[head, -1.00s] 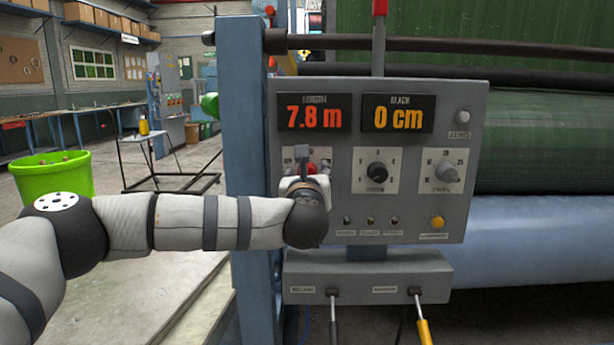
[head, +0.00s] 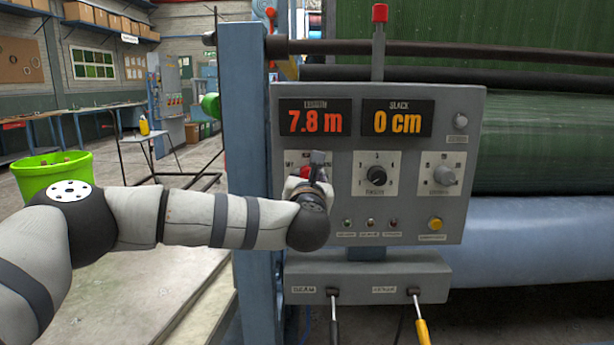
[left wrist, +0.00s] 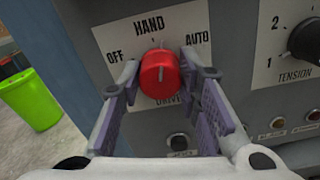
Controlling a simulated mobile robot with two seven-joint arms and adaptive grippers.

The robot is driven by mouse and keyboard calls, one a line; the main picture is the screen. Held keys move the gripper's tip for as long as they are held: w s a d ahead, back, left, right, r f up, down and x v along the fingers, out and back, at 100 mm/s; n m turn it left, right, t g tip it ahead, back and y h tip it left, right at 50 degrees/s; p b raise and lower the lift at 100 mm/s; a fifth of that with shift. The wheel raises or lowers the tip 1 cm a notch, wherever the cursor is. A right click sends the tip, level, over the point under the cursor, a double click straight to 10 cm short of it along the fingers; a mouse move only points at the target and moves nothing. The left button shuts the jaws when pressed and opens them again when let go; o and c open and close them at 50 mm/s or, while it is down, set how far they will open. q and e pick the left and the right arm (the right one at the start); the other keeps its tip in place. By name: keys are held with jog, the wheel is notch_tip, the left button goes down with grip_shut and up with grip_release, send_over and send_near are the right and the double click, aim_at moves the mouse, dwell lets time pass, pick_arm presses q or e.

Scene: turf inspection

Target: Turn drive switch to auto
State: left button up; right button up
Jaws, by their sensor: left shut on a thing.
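The red drive switch (left wrist: 160,75) sits on a white plate (left wrist: 133,42) marked OFF, HAND and AUTO, in the left wrist view. Its white line points straight up in the picture, near HAND and slightly to the AUTO side. My left gripper (left wrist: 161,82) has one finger on each side of the switch and is shut on it. In the head view my left gripper (head: 305,184) is at the lower left of the grey control panel (head: 410,215) and covers most of the switch. My right gripper is not in view.
The black tension knob (head: 376,176) is just right of the drive switch, with another grey knob (head: 444,176) beyond. Small lamps or buttons sit below. A blue post (head: 246,180) stands left of the panel. Two levers (head: 334,315) (head: 420,320) hang below it.

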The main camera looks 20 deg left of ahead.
pick_arm(q)
jog(key=m, duration=0.2)
jog(key=m+p, duration=0.1)
jog(key=m, duration=0.1)
jog(key=shift+r+m, duration=0.2)
jog(key=shift+m, duration=0.1)
jog(key=shift+f+m+p, duration=0.15)
jog(key=shift+m+p, duration=0.3)
jog(key=shift+m, duration=1.35)
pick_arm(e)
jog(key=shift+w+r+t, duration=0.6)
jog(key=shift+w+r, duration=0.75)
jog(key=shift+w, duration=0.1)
pick_arm(q)
jog(key=shift+f+m, duration=0.1)
jog(key=shift+m, duration=0.2)
jog(key=o, duration=1.1)
jog(key=shift+o, duration=0.2)
jog(key=v, duration=1.2)
